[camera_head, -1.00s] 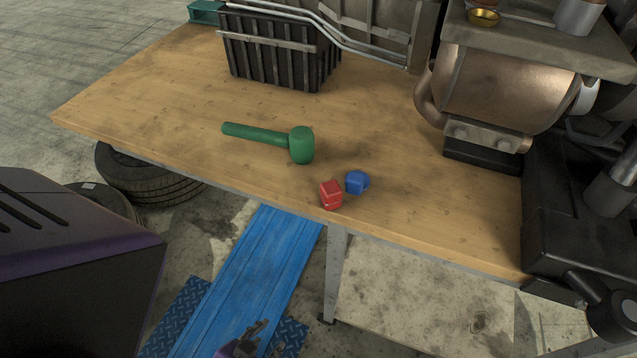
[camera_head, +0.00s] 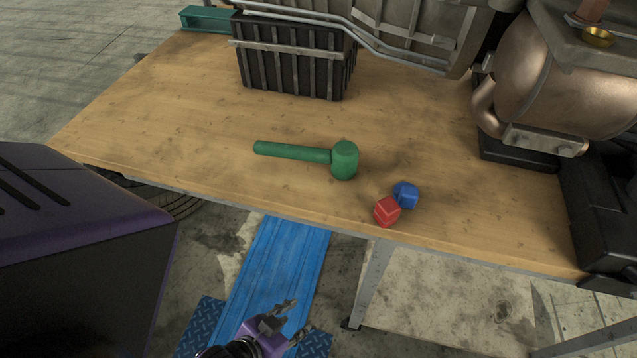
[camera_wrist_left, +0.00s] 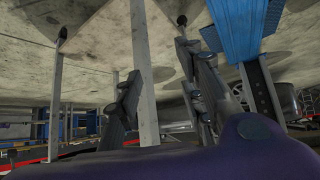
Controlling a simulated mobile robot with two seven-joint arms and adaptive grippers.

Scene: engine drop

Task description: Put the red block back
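The red block (camera_head: 387,211) lies near the front edge of the wooden table (camera_head: 200,120). The blue block (camera_head: 406,195) is close behind it to the right, apart or just touching; I cannot tell which. A green mallet (camera_head: 310,154) lies to their left. My left gripper (camera_head: 292,318) is low in front of the table, below its top and well away from the blocks. Its two fingers are spread and empty in the left wrist view (camera_wrist_left: 165,100). My right gripper is not in view.
A black ribbed crate (camera_head: 292,60) stands at the back of the table. Engine machinery (camera_head: 560,90) fills the right side. A blue ramp (camera_head: 275,270) and a table leg (camera_head: 371,280) are below the front edge. The table's left part is clear.

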